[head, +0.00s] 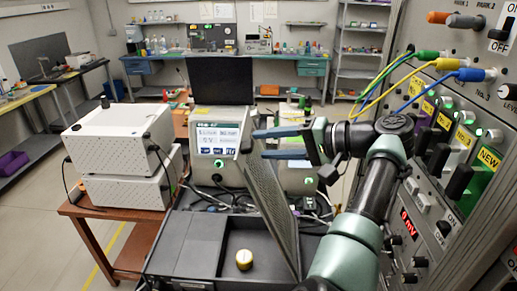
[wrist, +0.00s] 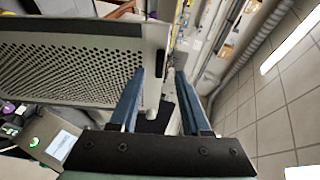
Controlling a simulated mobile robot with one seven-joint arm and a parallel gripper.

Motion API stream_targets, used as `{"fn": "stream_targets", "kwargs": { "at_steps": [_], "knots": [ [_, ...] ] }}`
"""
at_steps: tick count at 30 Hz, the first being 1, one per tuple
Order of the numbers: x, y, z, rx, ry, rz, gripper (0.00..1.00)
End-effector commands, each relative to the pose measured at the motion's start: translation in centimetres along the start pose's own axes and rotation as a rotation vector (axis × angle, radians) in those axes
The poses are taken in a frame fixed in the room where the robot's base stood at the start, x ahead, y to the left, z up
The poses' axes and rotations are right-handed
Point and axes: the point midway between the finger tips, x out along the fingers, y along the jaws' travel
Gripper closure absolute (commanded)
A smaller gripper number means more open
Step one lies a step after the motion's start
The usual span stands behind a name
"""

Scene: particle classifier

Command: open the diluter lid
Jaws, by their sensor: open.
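The diluter lid (head: 266,205) is a grey perforated panel standing steeply tilted in the head view, above the right part of a dark open-topped housing (head: 190,240). In the wrist view the lid (wrist: 75,62) fills the upper left, its pale rim running down beside the fingers. My gripper (head: 263,143) is at the lid's upper end in the head view, its two blue fingers pointing left. In the wrist view my gripper (wrist: 161,72) is open, with the lid's rim showing between the fingertips. I cannot tell whether either finger touches it.
Instruments with a lit screen (head: 217,138) stand behind the lid. White boxes (head: 118,143) are stacked at left. A control panel (head: 465,130) with coloured cables stands close to my arm at right.

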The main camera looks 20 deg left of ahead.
Motion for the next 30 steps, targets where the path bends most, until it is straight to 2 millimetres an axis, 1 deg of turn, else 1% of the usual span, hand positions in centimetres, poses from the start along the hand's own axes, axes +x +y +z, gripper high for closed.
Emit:
{"fn": "stream_targets", "kwargs": {
  "at_steps": [1, 6, 9, 13, 18, 27, 30],
  "knots": [
    [-1.2, 0.4, -0.1, -0.003, 0.007, -0.001, 0.53],
    [-5.1, 0.4, 0.0, -0.002, 0.006, 0.000, 0.53],
    [-7.0, 0.3, -0.1, -0.002, 0.005, 0.000, 0.53],
    [-8.8, 0.1, -0.1, -0.001, 0.004, 0.000, 0.53],
    [-9.7, 0.0, 0.0, -0.001, 0.002, 0.000, 0.53],
    [-9.8, 0.0, -0.1, -0.001, 0.003, 0.000, 0.53],
    [-10.0, 0.5, -0.6, -0.007, 0.035, 0.021, 0.53]
  ]
}}
